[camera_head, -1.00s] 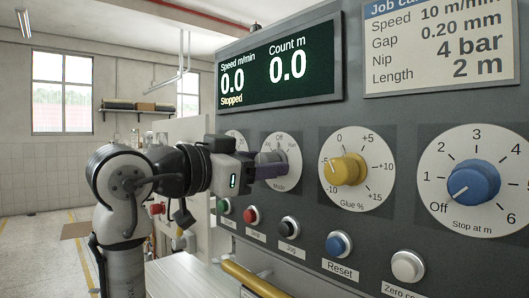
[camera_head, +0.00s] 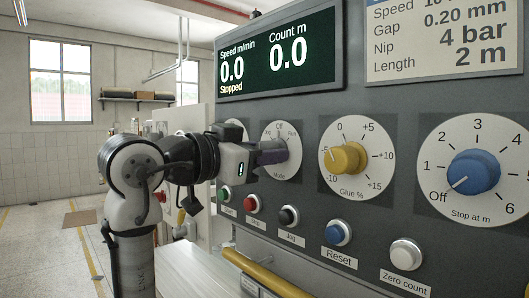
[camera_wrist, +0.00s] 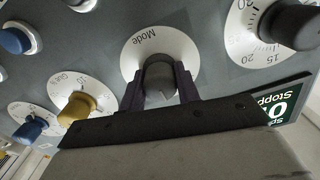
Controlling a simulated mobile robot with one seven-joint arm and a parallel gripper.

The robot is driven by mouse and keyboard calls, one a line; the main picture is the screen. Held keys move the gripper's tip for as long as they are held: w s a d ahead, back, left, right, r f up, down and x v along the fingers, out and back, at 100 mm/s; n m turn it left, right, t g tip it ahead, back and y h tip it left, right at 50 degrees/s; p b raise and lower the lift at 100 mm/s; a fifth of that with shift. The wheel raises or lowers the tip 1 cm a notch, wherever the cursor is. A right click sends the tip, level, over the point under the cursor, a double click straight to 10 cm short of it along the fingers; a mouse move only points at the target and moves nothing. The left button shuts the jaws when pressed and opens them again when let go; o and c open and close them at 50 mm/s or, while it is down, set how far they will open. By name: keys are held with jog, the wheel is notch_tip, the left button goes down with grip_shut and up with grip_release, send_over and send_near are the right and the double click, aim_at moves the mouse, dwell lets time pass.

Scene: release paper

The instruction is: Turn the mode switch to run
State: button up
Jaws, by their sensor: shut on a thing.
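The mode switch is a grey knob (camera_wrist: 160,77) on a white round dial (camera_head: 284,138) marked Jog, Off and Run, with Off at the top and Run at the upper right. My gripper (camera_head: 268,156) reaches it from the left, and its dark purple fingers are shut on the knob. In the wrist view, one finger of my gripper (camera_wrist: 160,88) lies on each side of the knob. The fingers cover much of the knob in the head view, so I cannot tell which mark it points to. The display (camera_head: 275,60) reads Stopped and 0.0.
A yellow glue knob (camera_head: 346,159) and a blue stop knob (camera_head: 474,173) stand to the right. Push buttons, including a blue Reset (camera_head: 338,233) and a red one (camera_head: 251,203), run below. A yellow bar (camera_head: 262,276) juts out under the panel. Another dial is partly behind my gripper.

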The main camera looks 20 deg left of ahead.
jog(key=shift+m, duration=0.3)
jog(key=m+b, duration=0.1)
jog(key=m, duration=0.2)
jog(key=shift+m, duration=0.4)
jog(key=shift+m+b, duration=0.6)
jog(key=shift+m, duration=1.5)
jog(key=o, duration=1)
jog(key=b+v, duration=0.4)
jog(key=v, duration=1)
jog(key=shift+d, duration=0.1)
